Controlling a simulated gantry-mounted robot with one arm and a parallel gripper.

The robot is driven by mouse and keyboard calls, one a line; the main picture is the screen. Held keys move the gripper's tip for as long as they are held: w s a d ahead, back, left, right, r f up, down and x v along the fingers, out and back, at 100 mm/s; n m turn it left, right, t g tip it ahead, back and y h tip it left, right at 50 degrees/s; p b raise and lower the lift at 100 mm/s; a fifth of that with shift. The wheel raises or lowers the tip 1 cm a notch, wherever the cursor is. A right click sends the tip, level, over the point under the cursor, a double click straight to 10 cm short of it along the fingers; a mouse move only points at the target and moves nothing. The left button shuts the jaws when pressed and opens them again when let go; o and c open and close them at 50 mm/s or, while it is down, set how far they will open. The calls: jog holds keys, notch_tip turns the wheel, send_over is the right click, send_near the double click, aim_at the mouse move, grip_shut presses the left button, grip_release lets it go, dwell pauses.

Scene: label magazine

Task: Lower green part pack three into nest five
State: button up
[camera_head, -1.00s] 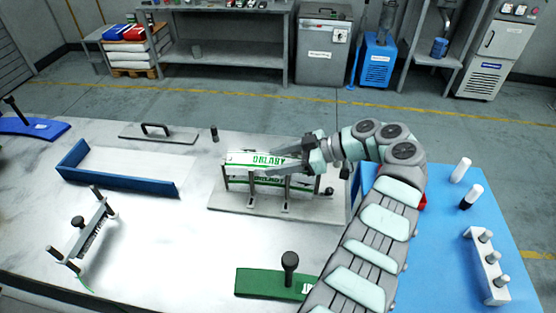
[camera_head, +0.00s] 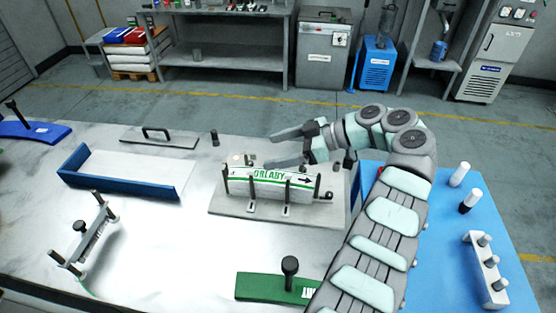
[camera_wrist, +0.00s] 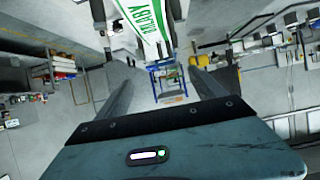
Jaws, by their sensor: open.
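A white pack with green stripes and green lettering (camera_head: 270,176) stands upright on its long edge in a grey holder (camera_head: 225,207), between short dark posts. I cannot tell how many packs stand behind its front face or which nest is number five. The pack also shows at the top of the wrist view (camera_wrist: 150,22). My gripper (camera_head: 283,148) is open, its two fingers pointing left just above and behind the pack. The lower finger is close to the pack's top edge; whether it touches is unclear. Nothing shows between the fingers.
A blue-edged tray (camera_head: 120,190) lies left, with a handled plate (camera_head: 158,138) behind it. A small stand with rods (camera_head: 88,236) is front left. A green curved block with a black knob (camera_head: 270,287) is in front. A blue mat (camera_head: 480,240) with pegs is right.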

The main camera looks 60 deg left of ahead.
notch_tip(320, 180, up, 14)
jog(key=p, duration=0.2)
jog(key=shift+r, duration=0.2)
dwell(0.4)
